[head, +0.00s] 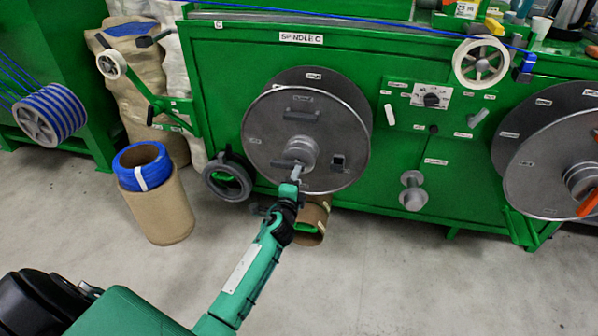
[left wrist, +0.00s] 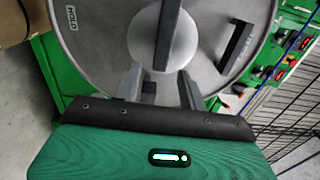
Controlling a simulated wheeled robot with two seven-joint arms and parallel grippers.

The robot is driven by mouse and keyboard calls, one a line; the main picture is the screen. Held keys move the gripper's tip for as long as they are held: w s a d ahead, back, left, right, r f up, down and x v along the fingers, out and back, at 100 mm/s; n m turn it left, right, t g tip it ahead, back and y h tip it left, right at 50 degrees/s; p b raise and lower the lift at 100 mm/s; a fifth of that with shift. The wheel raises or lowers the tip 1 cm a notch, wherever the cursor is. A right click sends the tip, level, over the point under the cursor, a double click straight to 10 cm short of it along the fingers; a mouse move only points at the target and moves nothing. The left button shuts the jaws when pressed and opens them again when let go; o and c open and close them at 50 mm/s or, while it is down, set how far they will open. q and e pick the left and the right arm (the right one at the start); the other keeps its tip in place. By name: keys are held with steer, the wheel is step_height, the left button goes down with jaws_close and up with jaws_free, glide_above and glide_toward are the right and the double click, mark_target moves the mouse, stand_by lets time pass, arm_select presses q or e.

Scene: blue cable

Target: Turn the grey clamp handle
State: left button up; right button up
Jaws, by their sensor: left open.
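The grey clamp handle (head: 283,163) is a short bar on the round hub (head: 301,151) of the large grey disc (head: 262,140) under the "SPINDLE C" label. In the left wrist view the clamp handle (left wrist: 168,35) runs down from the top toward the space between my fingers, in front of the pale hub (left wrist: 186,42). My left gripper (head: 295,178) is at the lower front of the hub, close to the handle. Contact cannot be told. My right gripper is not in view.
A dark bar grip (left wrist: 237,47) stands out from the disc beside the hub. A blue coil (head: 142,165) sits on a cardboard drum at left. A control panel (head: 432,98) and a second disc (head: 550,170) are at right.

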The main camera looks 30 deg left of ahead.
arm_select(q)
steer(key=v, duration=0.9)
steer(key=shift+s+p, duration=0.3)
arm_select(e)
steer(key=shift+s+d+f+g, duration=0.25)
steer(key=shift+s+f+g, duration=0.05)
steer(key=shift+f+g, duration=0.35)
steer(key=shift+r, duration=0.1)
